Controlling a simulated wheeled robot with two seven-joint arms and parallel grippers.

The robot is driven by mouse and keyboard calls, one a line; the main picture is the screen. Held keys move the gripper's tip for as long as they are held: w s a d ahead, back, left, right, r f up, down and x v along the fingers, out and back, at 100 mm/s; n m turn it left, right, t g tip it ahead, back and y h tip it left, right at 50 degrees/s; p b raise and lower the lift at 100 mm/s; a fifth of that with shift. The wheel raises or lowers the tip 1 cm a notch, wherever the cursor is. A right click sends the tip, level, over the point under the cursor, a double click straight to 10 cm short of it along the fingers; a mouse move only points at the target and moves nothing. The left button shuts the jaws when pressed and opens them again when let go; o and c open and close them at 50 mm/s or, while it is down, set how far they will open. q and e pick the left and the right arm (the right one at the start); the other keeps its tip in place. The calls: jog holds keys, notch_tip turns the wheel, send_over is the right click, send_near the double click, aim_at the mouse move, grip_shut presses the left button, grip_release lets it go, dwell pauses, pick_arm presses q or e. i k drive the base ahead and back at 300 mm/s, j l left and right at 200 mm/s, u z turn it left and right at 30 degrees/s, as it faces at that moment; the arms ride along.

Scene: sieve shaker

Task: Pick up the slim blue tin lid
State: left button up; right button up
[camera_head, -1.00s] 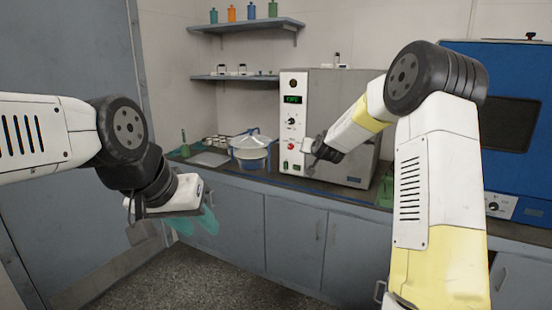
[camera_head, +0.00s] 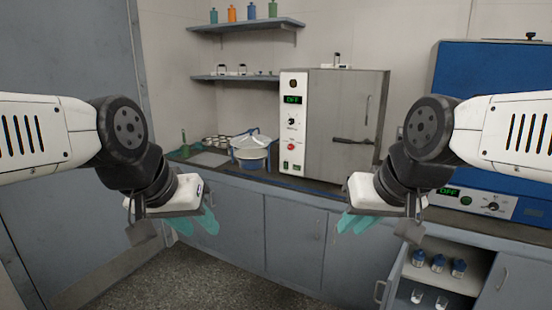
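I cannot single out a slim blue tin lid. Small containers with blue tops (camera_head: 438,262) stand on the upper shelf of an open cupboard at lower right. A white lidded vessel with blue parts (camera_head: 250,150) stands on the counter, with several small round tins (camera_head: 217,141) to its left; their details are too small to tell. My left gripper (camera_head: 196,223) hangs in front of the counter at left, its teal fingers apart and nothing seen between them. My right gripper (camera_head: 357,222) hangs likewise at right, also empty. Neither touches anything.
A steel oven (camera_head: 345,110) with a dark handle stands on the counter's middle. A blue oven (camera_head: 470,90) stands at right, partly behind my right arm. Wall shelves (camera_head: 245,25) hold bottles. The open cupboard (camera_head: 450,275) also holds glasses below. The floor ahead is clear.

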aim_at(460, 264)
jog(key=i+j, duration=0.5)
jog(key=i, duration=0.2)
jog(key=i+j+z, duration=0.1)
jog(key=z, duration=0.35)
jog(key=i+j+z, duration=0.15)
jog(key=z, duration=0.3)
jog(key=i+j+z, duration=0.15)
jog(key=z, duration=0.85)
jog(key=i+l+u, duration=0.25)
jog(key=l+u, duration=0.25)
jog(key=l, duration=1)
jog(key=l+u, duration=0.5)
jog(key=l, duration=1)
